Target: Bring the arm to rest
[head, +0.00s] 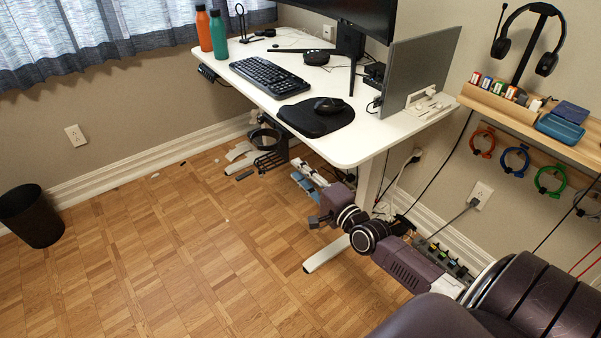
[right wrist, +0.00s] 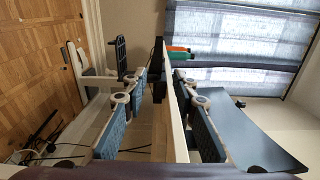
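My right arm comes in from the lower right of the head view, with its elbow and wrist low beside the desk. My right gripper (head: 307,181) is near the desk's front edge, partly overlapped by the desk in the picture. In the right wrist view the gripper (right wrist: 158,88) has its blue-padded fingers apart, with nothing held between them. The desk top shows edge-on between the fingers there; whether they touch it I cannot tell. My left gripper is not in view.
The white standing desk (head: 352,150) carries a keyboard (head: 270,76), a mouse (head: 328,105) and a monitor. Orange (head: 203,30) and green (head: 218,35) bottles stand at its far end. A shelf (head: 520,112) with hooks is at right. The wooden floor at left is mostly clear.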

